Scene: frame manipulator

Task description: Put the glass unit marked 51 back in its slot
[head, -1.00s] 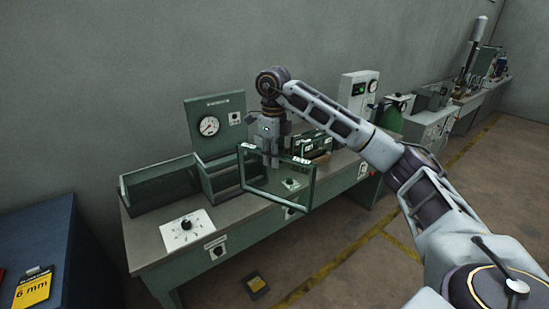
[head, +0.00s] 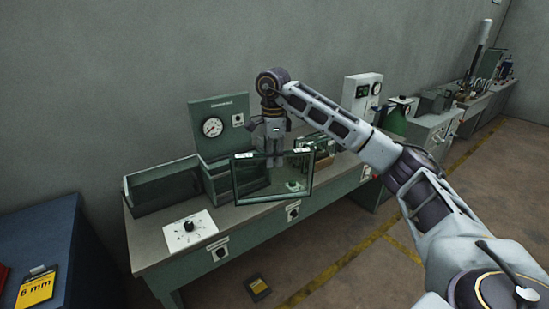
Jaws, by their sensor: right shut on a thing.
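My right gripper (head: 274,158) is shut on the top edge of a glass unit (head: 272,181), a clear pane with a dark green frame. It hangs upright above the front part of the green workbench. Small white labels show on its top edge, but their marks are too small to read, so I cannot tell its number. Behind it stands a green stand with a dial gauge (head: 213,127) and an open box at its foot. To its left is a long open green trough (head: 164,184). A rack (head: 320,148) with glass units is partly hidden behind the held pane. My left gripper is not in view.
The workbench (head: 152,236) carries a white plate with a black knob (head: 189,228) at front left. A blue cabinet (head: 45,235) is at far left.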

